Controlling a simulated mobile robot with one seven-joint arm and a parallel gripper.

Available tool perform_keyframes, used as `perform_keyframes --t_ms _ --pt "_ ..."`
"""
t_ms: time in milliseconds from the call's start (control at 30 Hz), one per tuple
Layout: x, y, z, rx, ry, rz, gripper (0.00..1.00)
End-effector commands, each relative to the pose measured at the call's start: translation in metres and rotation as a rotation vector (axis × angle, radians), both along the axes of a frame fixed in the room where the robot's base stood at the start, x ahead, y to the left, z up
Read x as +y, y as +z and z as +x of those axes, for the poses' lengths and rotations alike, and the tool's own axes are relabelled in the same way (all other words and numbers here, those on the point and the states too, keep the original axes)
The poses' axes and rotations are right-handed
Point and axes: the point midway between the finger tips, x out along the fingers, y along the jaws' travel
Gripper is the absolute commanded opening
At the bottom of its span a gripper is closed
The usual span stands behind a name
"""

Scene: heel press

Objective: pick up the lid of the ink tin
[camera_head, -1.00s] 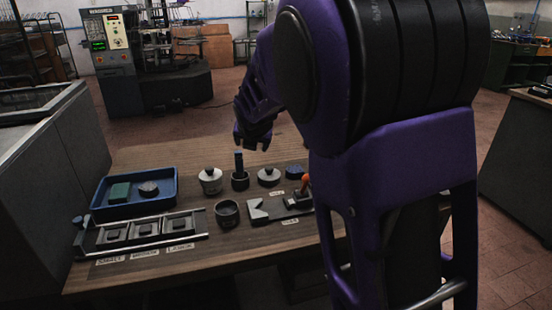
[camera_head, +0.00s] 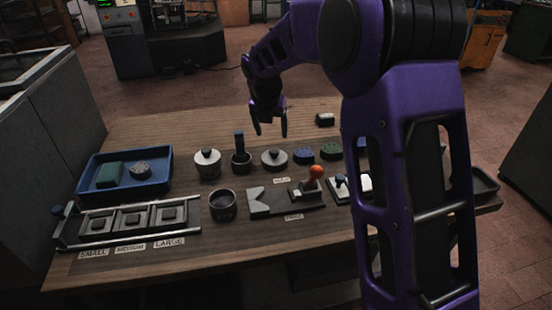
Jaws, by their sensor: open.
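Two silver lidded tins with dark knobs stand on the wooden table, a taller one (camera_head: 208,164) at left and a low, wide one (camera_head: 274,161) at right. I cannot read which is the ink tin; the low one looks most like it. Both lids are on. My gripper (camera_head: 270,127) is open and empty, pointing down above the low tin in the picture. Its height over the table and exact distance to the knob are hard to judge. Nothing is between its fingers.
A dark cup (camera_head: 241,168) with an upright blue-topped item stands between the tins. Blue and green round pads (camera_head: 304,156) lie right of the low tin. In front are an open cup (camera_head: 223,205) and an orange-knobbed press (camera_head: 307,193). A blue tray (camera_head: 100,160) is at left.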

Motion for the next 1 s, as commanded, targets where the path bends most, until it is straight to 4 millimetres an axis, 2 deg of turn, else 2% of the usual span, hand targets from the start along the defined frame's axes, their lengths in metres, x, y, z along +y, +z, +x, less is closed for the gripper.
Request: perform_keyframes --t_ms 33,100,300,567,733,833,1000 --pt "0.0 -0.014 0.005 0.002 0.001 -0.001 0.74" --pt "-0.001 -0.029 0.01 0.002 0.001 -0.001 0.74" --pt "-0.004 -0.058 0.024 0.0 0.001 0.0 0.74" --pt "-0.005 -0.074 0.033 -0.001 0.0 0.001 0.74" --pt "-0.005 -0.095 0.05 -0.001 0.0 0.0 0.74" --pt "-0.007 -0.106 0.054 0.0 0.001 0.0 0.74" --pt "-0.007 -0.11 0.057 -0.002 0.0 0.001 0.74"
